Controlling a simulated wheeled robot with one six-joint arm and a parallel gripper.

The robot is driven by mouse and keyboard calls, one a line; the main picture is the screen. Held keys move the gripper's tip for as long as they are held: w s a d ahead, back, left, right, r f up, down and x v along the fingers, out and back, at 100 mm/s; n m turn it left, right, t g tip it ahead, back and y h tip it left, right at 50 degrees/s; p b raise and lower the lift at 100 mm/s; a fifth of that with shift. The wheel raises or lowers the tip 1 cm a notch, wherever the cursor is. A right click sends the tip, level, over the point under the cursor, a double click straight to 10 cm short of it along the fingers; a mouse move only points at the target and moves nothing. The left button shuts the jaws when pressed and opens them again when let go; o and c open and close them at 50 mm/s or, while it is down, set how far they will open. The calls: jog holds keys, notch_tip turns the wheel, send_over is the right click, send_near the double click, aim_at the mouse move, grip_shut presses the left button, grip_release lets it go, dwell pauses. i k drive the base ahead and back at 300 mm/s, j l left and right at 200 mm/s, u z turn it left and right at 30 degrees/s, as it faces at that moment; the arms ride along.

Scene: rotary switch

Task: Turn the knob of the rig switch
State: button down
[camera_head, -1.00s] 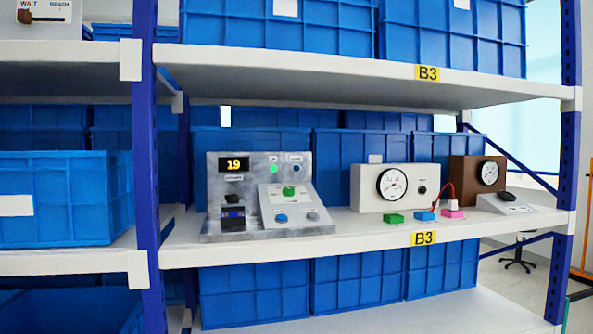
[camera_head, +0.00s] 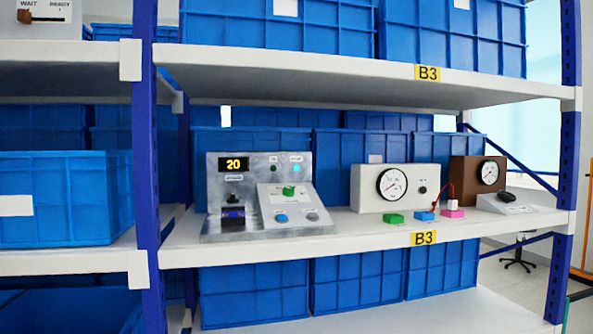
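A grey metal test rig (camera_head: 215,190) stands on the middle shelf, left of centre. Its yellow display (camera_head: 233,164) reads 20, and a cyan lamp (camera_head: 296,169) at its upper right is lit. A lamp (camera_head: 274,169) left of that is dark. A black part with a blue face (camera_head: 233,213) sits at the rig's lower left. A white sloped panel on the rig carries a green knob (camera_head: 288,191), a blue one (camera_head: 281,218) and a grey one (camera_head: 312,217). The frames do not show which is the rig switch. My gripper is not in view.
A brown gauge box (camera_head: 461,190) and a sloped box with a black knob (camera_head: 506,197) are farther right. Blue crates (camera_head: 340,150) stand behind.

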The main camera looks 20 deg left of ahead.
aim_at(232, 199)
jog(key=u, duration=1.3)
jog(key=i+j+z, duration=0.1)
jog(key=i, duration=0.3)
jog(key=i+j+z, duration=0.1)
jog(key=i+j, duration=0.15)
jog(key=i, duration=0.15)
